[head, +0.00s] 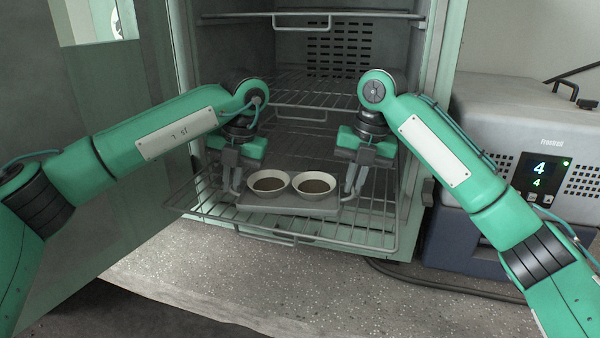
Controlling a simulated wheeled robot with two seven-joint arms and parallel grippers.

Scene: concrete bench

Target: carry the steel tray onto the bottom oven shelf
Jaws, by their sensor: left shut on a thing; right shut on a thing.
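The steel tray (290,207) is a flat grey plate carrying two pale bowls with brown contents, the left bowl (268,193) and the right bowl (314,194). It is at the bottom oven shelf (371,237), a wire rack that sticks out of the oven (426,130) front. I cannot tell whether the tray touches the wires. My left gripper (233,187) is shut on the tray's left side. My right gripper (353,189) is shut on its right side. The fingertips are partly hidden at the tray edges.
A middle wire shelf (300,97) and a top shelf (340,14) sit above. The oven door (120,160) stands open at left. A grey machine with a display (538,171) stands at right on a dark blue base. A black cable (440,288) lies on the speckled bench (250,285).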

